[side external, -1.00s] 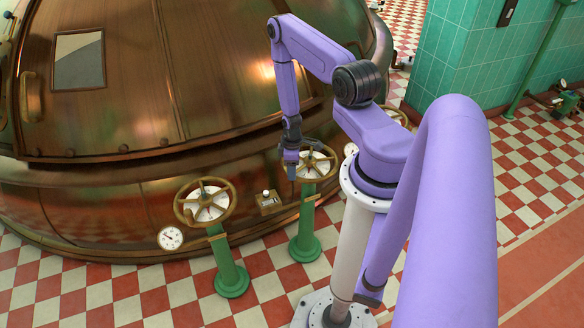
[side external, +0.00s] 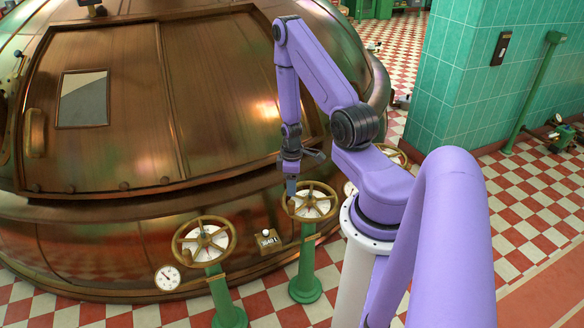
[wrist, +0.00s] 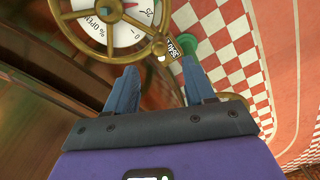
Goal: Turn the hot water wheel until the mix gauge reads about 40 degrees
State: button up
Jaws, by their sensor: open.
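Two brass handwheels on green posts stand in front of the copper kettle: the left wheel (side external: 205,242) and the right wheel (side external: 311,202). I cannot tell which is hot water. My gripper (side external: 291,190) is open and empty, pointing down at the right wheel's far left rim. In the wrist view the fingers (wrist: 160,85) are apart, just below a brass wheel (wrist: 110,22) in the picture, with no rim between them. Its white dial reads "% OPEN" with a red pointer. A round white gauge (side external: 167,277) sits by the left wheel; its reading is too small to tell.
A small brass plate with a white-knobbed lever (side external: 268,239) sits between the wheels. The kettle's copper wall (side external: 110,245) is close behind the wheels. Another brass wheel (side external: 392,154) is partly hidden behind my arm. The checkered floor (side external: 530,200) is clear at right.

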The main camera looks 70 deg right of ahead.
notch_tip(320, 180, up, 6)
jog(key=shift+r, duration=0.15)
dwell(0.3)
jog(key=w+a+r+n, duration=0.2)
jog(key=a+r, duration=0.4)
jog(key=a, duration=0.4)
jog(key=w+a+r+n, duration=0.2)
jog(key=a+r, duration=0.4)
jog(key=a, duration=0.3)
jog(key=s+a+r+n, duration=0.2)
jog(key=s+a+r, duration=0.3)
jog(key=s, duration=0.3)
jog(key=s+a+r+n, duration=0.2)
jog(key=s+a+r, duration=0.3)
jog(key=s, duration=0.3)
jog(key=shift+s+a+r+n, duration=0.25)
jog(key=shift+s+a+n, duration=0.1)
jog(key=shift+a+n, duration=0.1)
dwell(2.2)
